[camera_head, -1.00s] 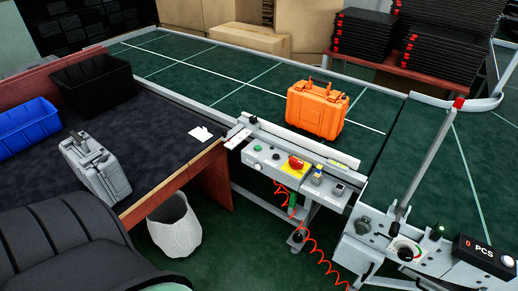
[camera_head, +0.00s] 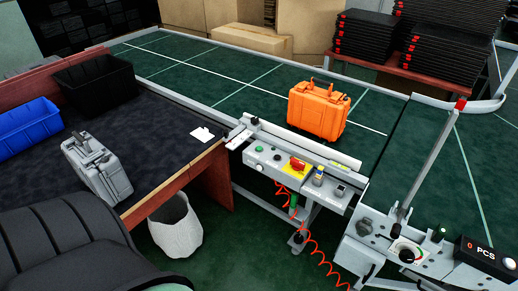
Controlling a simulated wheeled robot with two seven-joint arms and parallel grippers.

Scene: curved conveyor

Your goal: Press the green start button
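A small green button (camera_head: 259,148) sits at the left end of the grey control box (camera_head: 262,158) on the conveyor's near side. To its right on the same box are a dark knob (camera_head: 277,157) and a red emergency button (camera_head: 298,163) on a yellow plate. Another dark green button or lamp (camera_head: 438,234) stands on the unit at the lower right; I cannot tell which kind. Neither of my grippers is in view, and nothing covers the control box.
An orange case (camera_head: 317,110) stands on the green conveyor (camera_head: 205,70). A grey case (camera_head: 97,166) and black and blue bins are on the dark desk (camera_head: 165,145). A black chair (camera_head: 65,245) fills the lower left. A white wastebasket (camera_head: 175,226) stands on the floor.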

